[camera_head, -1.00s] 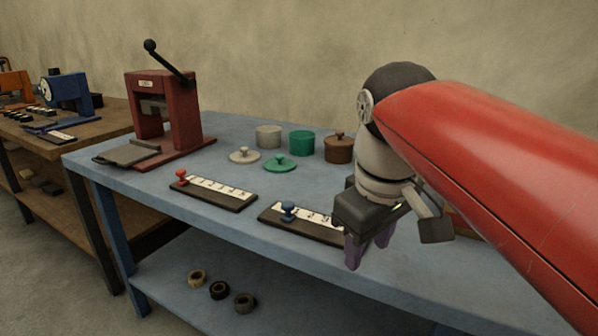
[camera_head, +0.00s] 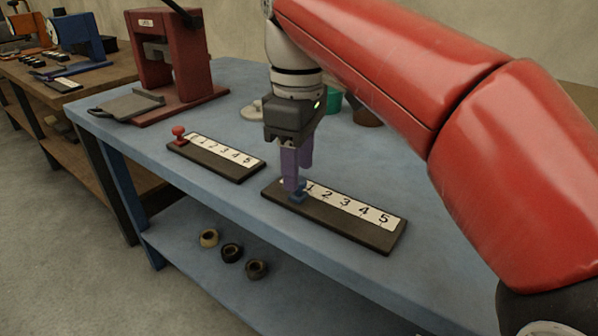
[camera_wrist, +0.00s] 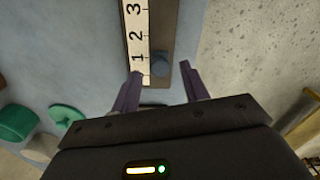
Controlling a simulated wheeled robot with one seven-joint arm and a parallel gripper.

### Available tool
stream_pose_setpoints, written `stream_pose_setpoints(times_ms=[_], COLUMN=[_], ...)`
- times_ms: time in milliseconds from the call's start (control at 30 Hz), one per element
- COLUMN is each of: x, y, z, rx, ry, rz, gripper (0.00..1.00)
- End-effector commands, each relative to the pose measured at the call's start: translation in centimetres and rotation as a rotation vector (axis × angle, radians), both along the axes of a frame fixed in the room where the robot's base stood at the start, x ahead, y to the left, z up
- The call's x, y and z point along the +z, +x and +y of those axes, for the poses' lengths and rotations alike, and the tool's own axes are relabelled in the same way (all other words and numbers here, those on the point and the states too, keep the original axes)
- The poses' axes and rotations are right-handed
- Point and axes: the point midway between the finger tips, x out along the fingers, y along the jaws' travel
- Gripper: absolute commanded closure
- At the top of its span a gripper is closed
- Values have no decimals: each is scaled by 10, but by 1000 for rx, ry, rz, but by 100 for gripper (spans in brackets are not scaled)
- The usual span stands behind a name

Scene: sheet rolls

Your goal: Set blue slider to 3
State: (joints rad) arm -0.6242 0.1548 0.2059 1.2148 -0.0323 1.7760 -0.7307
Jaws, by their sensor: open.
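The blue slider knob (camera_head: 299,195) sits near the left end of its dark board (camera_head: 375,238), which has a white strip numbered 1 to 5. It is close to the 1, but the exact setting is hard to tell. My gripper (camera_head: 297,184) points down over the knob with its purple fingers apart; in the head view they partly cover the knob. In the wrist view, the blue knob (camera_wrist: 159,64) shows beside the 1, in line with the gap between the open fingers (camera_wrist: 160,76). I cannot tell whether they touch it.
A red slider knob (camera_head: 178,131) on a similar board stands to the left. A red press (camera_head: 180,60) is behind it. A green container (camera_head: 333,101) and a brown one (camera_head: 366,115) stand behind my gripper. Small rolls (camera_head: 231,252) lie on the lower shelf.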

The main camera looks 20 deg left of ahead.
Motion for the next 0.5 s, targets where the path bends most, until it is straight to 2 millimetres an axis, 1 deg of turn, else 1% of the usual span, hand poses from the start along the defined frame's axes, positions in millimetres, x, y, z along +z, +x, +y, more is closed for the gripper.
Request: stream_pose_setpoints(times_ms=[33,133,400,467,500], x=[-6,-11,-12,-12,-12], y=[0,0,0,0,0], z=[0,0,0,0,0], rx=[0,-1,-1,-1,-1], ry=[-1,1,1,1,1], rz=[1,0,0,0,0], gripper=[55,55,55,62,67])
